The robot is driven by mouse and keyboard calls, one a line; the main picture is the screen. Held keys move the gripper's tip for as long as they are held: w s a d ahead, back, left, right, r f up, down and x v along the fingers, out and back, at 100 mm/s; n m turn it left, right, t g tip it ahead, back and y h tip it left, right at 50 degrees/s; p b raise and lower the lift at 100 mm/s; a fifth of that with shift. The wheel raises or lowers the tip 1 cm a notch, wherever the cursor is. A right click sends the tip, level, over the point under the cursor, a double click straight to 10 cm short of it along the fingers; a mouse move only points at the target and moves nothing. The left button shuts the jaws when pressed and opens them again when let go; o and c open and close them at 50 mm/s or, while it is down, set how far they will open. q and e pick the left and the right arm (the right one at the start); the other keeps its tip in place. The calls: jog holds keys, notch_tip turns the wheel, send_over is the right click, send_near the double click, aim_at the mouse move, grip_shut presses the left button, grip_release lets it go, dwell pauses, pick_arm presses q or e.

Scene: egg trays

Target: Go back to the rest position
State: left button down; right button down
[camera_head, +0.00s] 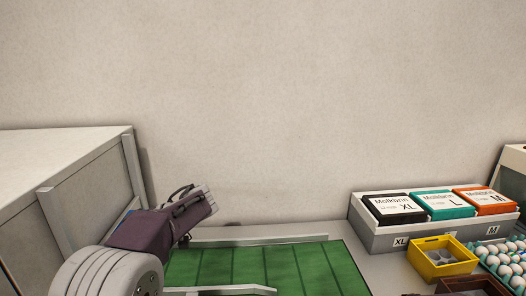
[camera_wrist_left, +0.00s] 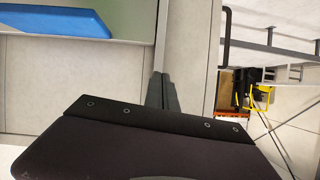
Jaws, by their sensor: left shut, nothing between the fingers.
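My left arm comes in at the lower left of the head view. Its gripper (camera_head: 203,201) is raised near the left end of the green conveyor belt (camera_head: 262,268), beside a pale cabinet. In the left wrist view the two fingers (camera_wrist_left: 161,92) are together, with nothing between them. A pale floor shows behind them. My right gripper is not in view.
A grey rack (camera_head: 372,236) with black, teal and orange Molkbrin cartons stands at the right. In front are a yellow bin (camera_head: 430,268) and an egg tray (camera_head: 497,259). The pale cabinet (camera_head: 75,180) stands close to my left arm.

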pick_arm(q)
jog(key=s+d+f+m+h, duration=0.4)
jog(key=s+d+f, duration=0.1)
jog(key=f, duration=0.2)
jog(key=s+d+f+m+t+h, duration=0.1)
jog(key=s+d+f+m+h, duration=0.3)
jog(key=f, duration=0.4)
jog(key=s+d+f+m+h+p, duration=0.1)
jog(key=s+d+f+m+h, duration=0.2)
jog(key=s+d+f+m, duration=0.2)
jog(key=shift+s+d+f+m+t+h, duration=0.15)
jog(key=shift+s+d+f+h, duration=0.05)
jog(key=shift+d+f, duration=0.45)
jog(key=shift+s+d+f+m+t+h, duration=0.2)
jog(key=shift+d+f, duration=0.35)
jog(key=shift+d, duration=0.2)
jog(key=shift+w+d+f+m+t+h, duration=0.2)
jog(key=shift+d+f+m, duration=0.1)
jog(key=shift+d+m, duration=0.15)
jog(key=shift+w+d+f+m+t+h, duration=0.1)
jog(key=shift+d+f+m+t+h, duration=0.15)
jog(key=shift+d+m, duration=0.2)
jog(key=shift+w+d+m+t, duration=0.15)
jog(key=shift+w+m+t, duration=0.15)
jog(key=shift+w+m, duration=1)
jog(key=shift+m, duration=0.05)
